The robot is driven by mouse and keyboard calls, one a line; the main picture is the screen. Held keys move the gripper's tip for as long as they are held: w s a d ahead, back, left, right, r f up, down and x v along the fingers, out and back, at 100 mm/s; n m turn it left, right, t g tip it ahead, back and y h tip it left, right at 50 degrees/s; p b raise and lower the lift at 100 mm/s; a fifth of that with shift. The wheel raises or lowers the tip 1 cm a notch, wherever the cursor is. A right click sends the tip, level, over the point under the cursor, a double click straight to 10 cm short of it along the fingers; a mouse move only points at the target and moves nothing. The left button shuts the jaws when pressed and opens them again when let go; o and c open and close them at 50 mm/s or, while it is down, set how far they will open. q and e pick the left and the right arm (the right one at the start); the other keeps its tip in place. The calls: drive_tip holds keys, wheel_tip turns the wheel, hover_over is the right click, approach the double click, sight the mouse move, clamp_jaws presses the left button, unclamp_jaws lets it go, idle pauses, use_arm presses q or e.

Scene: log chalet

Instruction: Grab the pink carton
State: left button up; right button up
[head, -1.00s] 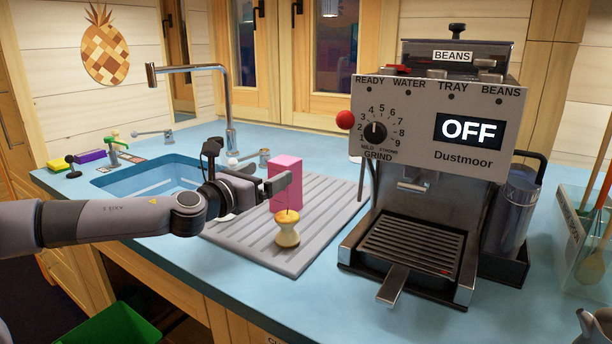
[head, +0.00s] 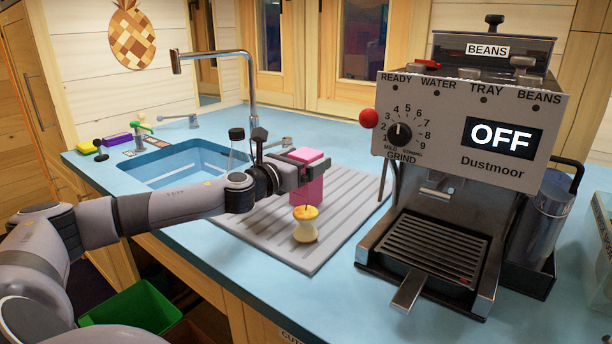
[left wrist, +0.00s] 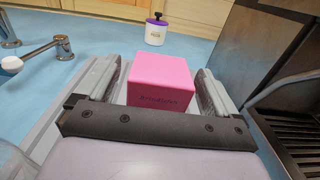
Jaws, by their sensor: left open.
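The pink carton (head: 311,190) stands upright on the grey ribbed draining board (head: 350,211), beside the sink. It also shows in the left wrist view (left wrist: 160,80), between the two fingers. My left gripper (head: 308,172) is open, with one finger on each side of the carton. In the left wrist view its fingers (left wrist: 155,88) have the carton between them, with a small gap at the right finger; contact on the left side is hard to tell. The gripper hides part of the carton in the head view. My right gripper is not in view.
An apple core (head: 305,224) stands on the board just in front of the carton. A coffee machine (head: 460,150) stands close on the right. The tap (head: 250,85) and sink (head: 180,162) are behind and left.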

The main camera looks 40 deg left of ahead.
use_arm(q)
drive_tip(key=shift+w+a, duration=0.1)
drive_tip(key=shift+w, duration=0.85)
drive_tip(key=shift+w+f+p, duration=0.1)
drive_tip(key=shift+w+p, duration=0.2)
drive_tip(key=shift+w, duration=0.1)
drive_tip(key=shift+c, duration=0.3)
drive_tip(key=c, duration=1)
drive_tip(key=shift+o, duration=0.2)
wheel_tip(320, 180, up, 20)
drive_tip(key=p, duration=0.9)
